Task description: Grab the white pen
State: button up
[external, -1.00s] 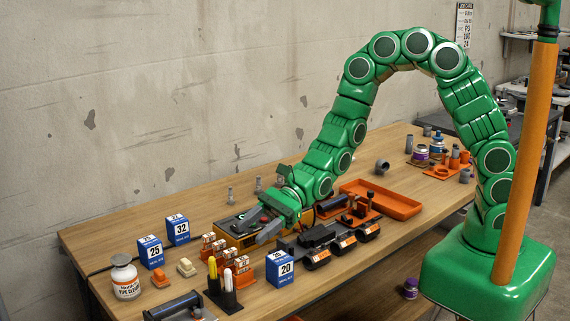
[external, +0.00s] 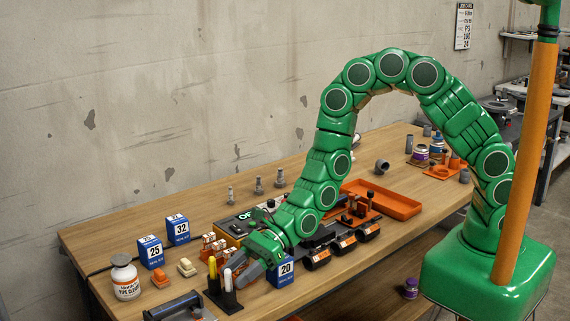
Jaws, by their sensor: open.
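The white pen (external: 228,281) stands upright in a black holder (external: 227,300) near the front edge of the workbench. A yellow pen (external: 213,276) stands just left of it in the same holder. My gripper (external: 241,268) is open, just above and to the right of the white pen, with its grey fingers pointing down and left towards it. I cannot tell whether a finger touches the pen. The lower part of the white pen is hidden inside the holder.
A blue box marked 20 (external: 282,268) stands close to the right of my gripper. Small orange-and-white fittings (external: 209,245) sit behind the pens. A white pipe cleaner bottle (external: 125,279) and blue boxes marked 25 (external: 151,252) and 32 (external: 177,229) stand to the left.

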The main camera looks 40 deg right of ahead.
aim_at(229, 288)
jog(key=x, duration=0.4)
jog(key=shift+w+a+f, duration=0.1)
jog(key=shift+a, duration=0.3)
grip_shut()
